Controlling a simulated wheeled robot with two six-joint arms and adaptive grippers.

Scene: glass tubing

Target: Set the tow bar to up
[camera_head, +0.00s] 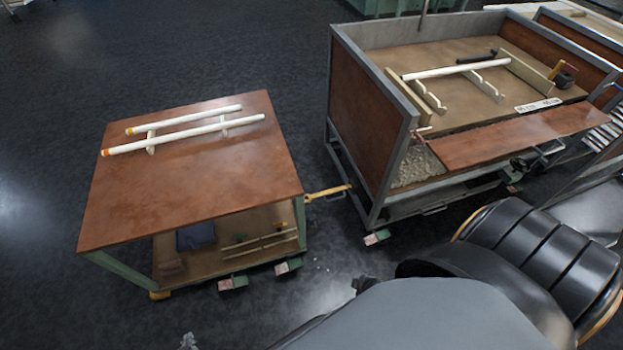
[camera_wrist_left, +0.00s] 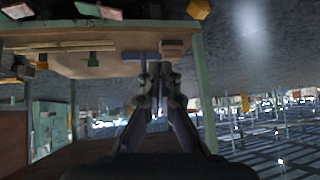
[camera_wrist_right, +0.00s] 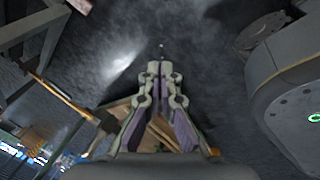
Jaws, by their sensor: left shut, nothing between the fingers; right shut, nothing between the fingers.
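The tow bar (camera_head: 328,192) is a thin yellow bar in the head view. It sticks out from the right side of the low brown-topped cart (camera_head: 200,190) towards the larger open-topped cart. It looks near level, lying out rather than standing up; whether it touches the larger cart I cannot tell. My left gripper (camera_head: 188,341) shows only as a small tip at the bottom edge, in front of the low cart and apart from the tow bar. It is shut and empty in the left wrist view (camera_wrist_left: 155,75). My right gripper (camera_wrist_right: 160,70) is shut and empty in the right wrist view.
Two white tubes (camera_head: 185,133) rest on holders on the low cart's top. The larger cart (camera_head: 367,130) stands to the right with a tube on a rack. Black rounded bodies (camera_head: 530,265) fill the lower right. Dark floor (camera_head: 60,110) is clear at left.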

